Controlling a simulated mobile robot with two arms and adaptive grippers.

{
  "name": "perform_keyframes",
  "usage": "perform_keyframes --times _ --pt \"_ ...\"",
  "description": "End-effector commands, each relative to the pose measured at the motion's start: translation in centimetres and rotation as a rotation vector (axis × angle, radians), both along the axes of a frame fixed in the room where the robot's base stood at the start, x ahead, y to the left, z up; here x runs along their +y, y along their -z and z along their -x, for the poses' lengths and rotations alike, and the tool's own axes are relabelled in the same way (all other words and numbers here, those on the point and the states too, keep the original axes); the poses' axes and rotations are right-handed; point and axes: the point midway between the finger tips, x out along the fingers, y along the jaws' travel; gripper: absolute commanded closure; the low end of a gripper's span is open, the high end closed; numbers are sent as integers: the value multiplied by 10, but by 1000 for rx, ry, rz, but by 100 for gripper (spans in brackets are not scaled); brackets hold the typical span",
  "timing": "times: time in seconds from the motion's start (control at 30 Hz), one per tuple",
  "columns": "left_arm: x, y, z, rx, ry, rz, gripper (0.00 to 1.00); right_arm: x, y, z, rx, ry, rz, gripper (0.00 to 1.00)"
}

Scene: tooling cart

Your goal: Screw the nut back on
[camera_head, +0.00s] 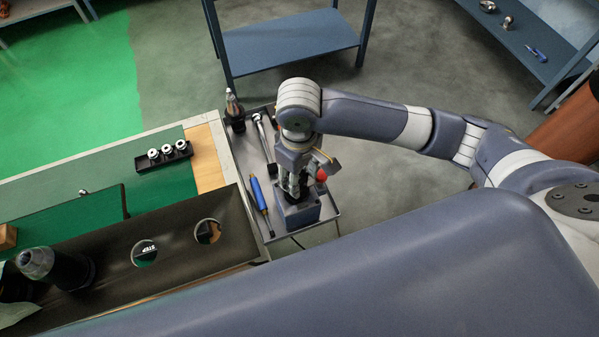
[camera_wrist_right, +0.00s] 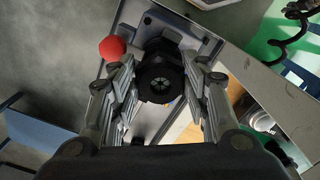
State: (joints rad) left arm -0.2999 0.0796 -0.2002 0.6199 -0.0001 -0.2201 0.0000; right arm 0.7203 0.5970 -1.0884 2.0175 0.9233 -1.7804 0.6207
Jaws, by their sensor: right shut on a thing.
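My right gripper (camera_head: 292,186) reaches down over a grey-blue block fixture (camera_head: 300,214) at the front of the tooling cart. In the wrist view, the fingers of my right gripper (camera_wrist_right: 162,98) are closed on both sides of a black nut (camera_wrist_right: 158,72) with a dark round hole. The nut sits over the fixture; whether its thread is engaged is hidden. A red ball knob (camera_head: 321,175) shows beside the gripper, and also at the upper left of the wrist view (camera_wrist_right: 113,48). My left gripper is not in view.
The cart top (camera_head: 246,159) holds a tool in a black holder (camera_head: 235,108), a wrench (camera_head: 264,140) and a blue-handled tool (camera_head: 259,193). A green-topped bench (camera_head: 75,180) with a small black rack (camera_head: 164,157) stands at left. Floor right of the cart is clear.

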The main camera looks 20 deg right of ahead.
Motion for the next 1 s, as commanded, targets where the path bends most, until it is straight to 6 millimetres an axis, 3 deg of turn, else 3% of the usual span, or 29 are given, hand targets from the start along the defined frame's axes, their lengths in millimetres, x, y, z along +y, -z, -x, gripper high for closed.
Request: perform_keyframes --times 0.27,0.6,0.9,0.93,1.0 --pt "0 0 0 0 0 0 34 1 -1 0 -2 47 -3 90" --pt "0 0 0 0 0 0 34 5 -1 0 -1 483 -4 90" --pt "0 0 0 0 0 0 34 4 -1 0 -2 522 -2 90" --pt "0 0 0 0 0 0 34 4 -1 0 -2 522 -2 50" --pt "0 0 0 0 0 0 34 4 -1 0 -2 521 -2 34"
